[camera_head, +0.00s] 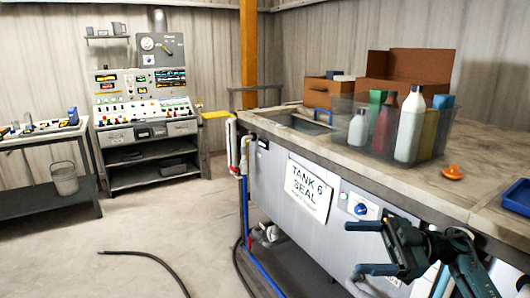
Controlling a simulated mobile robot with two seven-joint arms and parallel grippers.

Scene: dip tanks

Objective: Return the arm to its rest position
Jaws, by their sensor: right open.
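My right gripper (352,250) is at the lower right, in front of the side of the tank bench (281,152). Its two dark fingers point left and stand apart, with nothing between them. My right arm (470,268) comes in from the lower right corner, beside the bench front. The gripper is below the bench top, to the right of and lower than the white "TANK 6 SEAL" sign (308,189). Whether it touches the bench cannot be told. My left gripper is not in view.
On the bench stand a clear bin (372,141) of bottles, cardboard boxes (408,67), an orange knob-like piece (453,172) and a blue tray (518,197). A control console (141,107) stands at the back. A side table with a bucket (65,178) is left.

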